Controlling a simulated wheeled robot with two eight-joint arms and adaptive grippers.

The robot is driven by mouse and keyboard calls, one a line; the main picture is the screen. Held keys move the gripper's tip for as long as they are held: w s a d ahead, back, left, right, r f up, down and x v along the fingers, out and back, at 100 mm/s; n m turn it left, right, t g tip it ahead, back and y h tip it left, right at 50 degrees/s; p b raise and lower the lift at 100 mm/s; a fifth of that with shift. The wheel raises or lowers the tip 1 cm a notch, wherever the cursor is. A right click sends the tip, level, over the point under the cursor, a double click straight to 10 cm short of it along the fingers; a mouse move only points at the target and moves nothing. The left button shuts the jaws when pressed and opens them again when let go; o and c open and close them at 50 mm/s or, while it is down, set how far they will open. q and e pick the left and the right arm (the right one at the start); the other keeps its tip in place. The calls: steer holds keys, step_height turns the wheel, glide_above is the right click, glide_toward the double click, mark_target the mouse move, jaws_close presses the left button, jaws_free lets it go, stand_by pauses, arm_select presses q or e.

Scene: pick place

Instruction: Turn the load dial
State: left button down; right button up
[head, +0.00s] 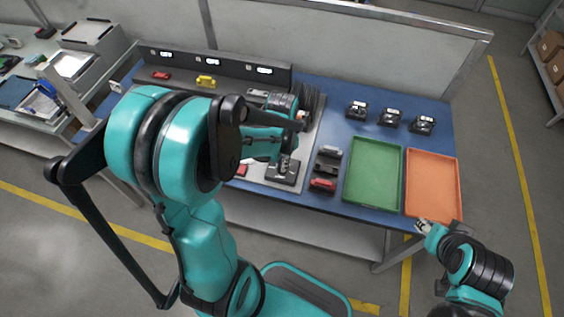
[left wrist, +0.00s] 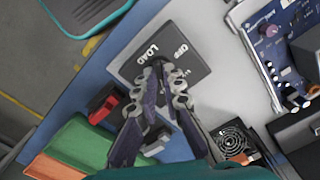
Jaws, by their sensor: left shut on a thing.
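The load dial (head: 282,178) is a dark square block on the grey mat, near the front edge of the blue table. In the left wrist view its dark top plate (left wrist: 194,52) carries the white words LOAD and OFF. My left gripper (head: 287,160) is over the block from above. In the left wrist view the left gripper's fingertips (left wrist: 161,68) are closed in on the middle of the plate, shut on the dial's knob, which they mostly hide. My right gripper (head: 424,227) is off the table's front right corner, away from the dial; its jaw opening is too small to judge.
A green tray (head: 373,174) and an orange tray (head: 432,185) lie on the right of the table. Several small dark devices (head: 390,117) stand behind them. Red and grey parts (head: 325,170) sit beside the dial. A circuit board (left wrist: 280,45) is near it.

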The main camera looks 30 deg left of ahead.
arm_select(q)
steer(key=c, duration=1.6)
jaws_free()
steer(key=shift+c, duration=0.2)
steer(key=shift+r, duration=0.15)
step_height(320, 180, up, 12)
steer(key=shift+d, duration=0.1)
